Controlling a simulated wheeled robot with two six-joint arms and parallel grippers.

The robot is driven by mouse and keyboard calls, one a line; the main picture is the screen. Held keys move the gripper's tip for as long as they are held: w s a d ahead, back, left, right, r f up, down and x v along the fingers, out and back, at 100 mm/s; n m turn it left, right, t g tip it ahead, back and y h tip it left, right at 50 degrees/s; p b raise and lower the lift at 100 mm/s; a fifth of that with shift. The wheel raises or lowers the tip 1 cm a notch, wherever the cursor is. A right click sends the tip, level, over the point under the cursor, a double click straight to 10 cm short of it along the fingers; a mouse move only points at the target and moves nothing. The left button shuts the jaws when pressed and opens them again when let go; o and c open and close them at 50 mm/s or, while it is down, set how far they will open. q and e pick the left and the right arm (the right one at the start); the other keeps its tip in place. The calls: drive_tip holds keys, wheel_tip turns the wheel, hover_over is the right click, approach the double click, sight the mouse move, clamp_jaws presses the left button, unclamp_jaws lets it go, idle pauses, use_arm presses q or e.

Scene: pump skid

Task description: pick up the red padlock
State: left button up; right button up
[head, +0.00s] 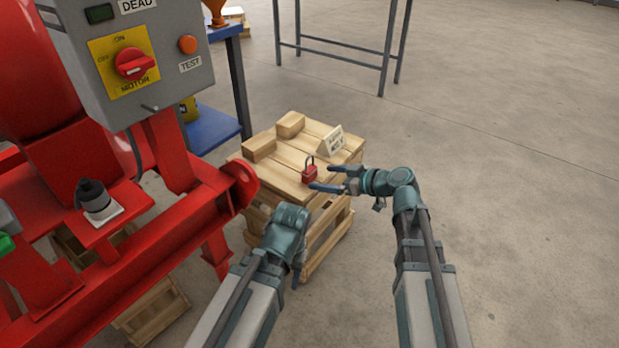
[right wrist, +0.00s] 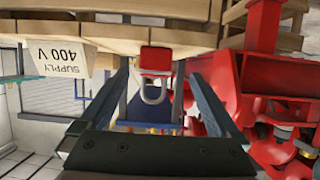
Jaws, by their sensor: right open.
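The red padlock (head: 309,174) stands upright on the wooden pallet top (head: 283,179), near its right edge, with its grey shackle up. My right gripper (head: 322,178) is open, its fingers level with the padlock and pointing left at it. In the right wrist view, which is upside down, the padlock (right wrist: 155,60) shows between the tips of the two open fingers (right wrist: 160,75); I cannot tell whether they touch it. My left gripper (head: 297,272) hangs low beside the pallet stack, mostly hidden behind its own wrist, so its jaws cannot be made out.
A "SUPPLY 400 V" sign (right wrist: 58,60) stands by the padlock; in the head view the sign (head: 331,139) is behind it. Wooden blocks (head: 290,124) lie at the back of the pallet. The red pump skid (head: 150,250) and grey switch box (head: 135,60) fill the left. The floor at right is clear.

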sight(313, 174)
drive_tip(key=shift+x, duration=1.1)
drive_tip(key=b+x, duration=0.1)
drive_tip(key=x, duration=0.1)
drive_tip(key=b+x, duration=0.1)
drive_tip(key=x, duration=0.2)
drive_tip(key=shift+w+d, duration=0.15)
drive_tip(key=shift+w, duration=0.2)
clamp_jaws()
